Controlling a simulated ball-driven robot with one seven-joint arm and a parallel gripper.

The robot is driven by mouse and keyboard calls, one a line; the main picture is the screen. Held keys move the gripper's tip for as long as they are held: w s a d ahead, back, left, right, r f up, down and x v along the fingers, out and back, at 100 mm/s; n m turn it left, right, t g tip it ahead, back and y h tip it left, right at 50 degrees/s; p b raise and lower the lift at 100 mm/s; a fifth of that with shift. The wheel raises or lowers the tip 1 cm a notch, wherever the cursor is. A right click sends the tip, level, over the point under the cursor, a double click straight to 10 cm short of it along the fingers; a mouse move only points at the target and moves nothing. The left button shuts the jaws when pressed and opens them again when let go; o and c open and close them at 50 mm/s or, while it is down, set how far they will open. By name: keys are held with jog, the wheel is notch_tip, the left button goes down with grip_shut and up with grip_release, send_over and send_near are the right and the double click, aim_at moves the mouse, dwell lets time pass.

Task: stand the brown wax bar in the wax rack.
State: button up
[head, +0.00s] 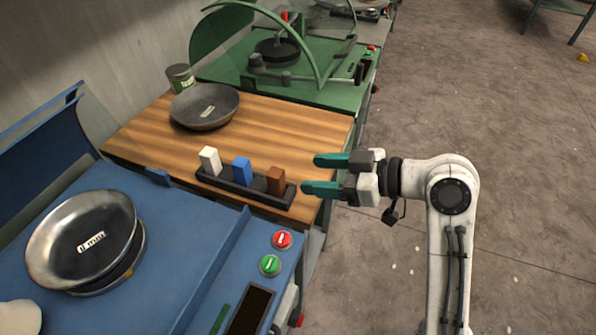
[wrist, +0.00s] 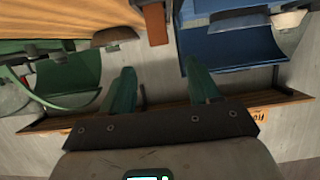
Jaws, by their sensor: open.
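The brown wax bar (head: 276,180) stands upright in the right-hand slot of the dark wax rack (head: 228,184). A white bar (head: 210,160) stands in the left slot and a blue bar (head: 242,171) in the middle one. My gripper (head: 310,174) is open and empty, just right of the brown bar and apart from it in the head view. In the wrist view the brown bar (wrist: 155,24) shows at the top edge, beyond the gap between my open green fingers (wrist: 159,66). Its foot is hidden by the rack in the head view.
The rack sits near the front edge of a wooden bench (head: 285,128). A dark bowl (head: 205,106) and a tin (head: 180,77) stand behind it. A blue machine with a metal bowl (head: 82,238) is at left front, a green machine (head: 310,85) behind.

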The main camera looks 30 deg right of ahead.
jog(key=s+f+m+g+h, duration=0.35)
jog(key=s+f, duration=0.45)
jog(key=f, duration=0.6)
jog(key=s+d+f+m+g+h, duration=0.1)
jog(key=s+f+m+g+h, duration=0.1)
jog(key=s, duration=0.5)
jog(key=s+d+f+m+g+h, duration=0.1)
jog(key=s+f+m+g+h, duration=0.1)
jog(key=s+f+g, duration=0.3)
notch_tip(320, 180, down, 2)
jog(key=shift+s+d+f+h, duration=0.2)
jog(key=shift+s+h, duration=0.25)
jog(key=shift+s, duration=0.6)
